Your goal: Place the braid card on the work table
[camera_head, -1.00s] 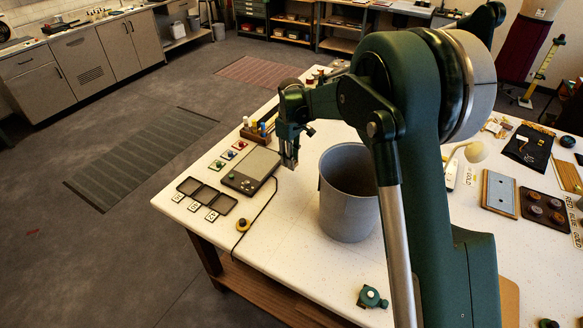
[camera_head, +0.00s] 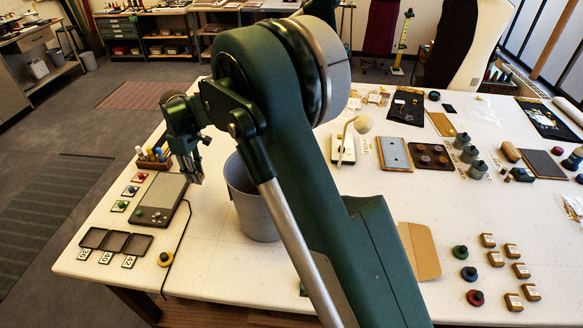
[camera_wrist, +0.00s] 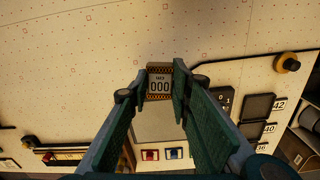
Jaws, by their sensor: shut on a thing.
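My gripper (camera_head: 194,178) is over the left part of the white work table (camera_head: 205,290), beside the right edge of a grey device with a flat panel. In the wrist view my gripper (camera_wrist: 160,86) is shut on a small card (camera_wrist: 159,82) marked "000", with patterned bands along its edges. It appears to be the braid card. It sits between the fingertips, with the table's pale top behind it. Whether it touches the table is not clear. In the head view the card is too small or hidden to make out.
A grey bin (camera_head: 258,205) stands right of my gripper, partly behind my arm. The flat-panel device (camera_head: 160,195), three dark trays (camera_head: 115,241), coloured cards (camera_head: 130,190) and a cabled knob (camera_head: 165,259) lie left. Bare table lies between knob and bin.

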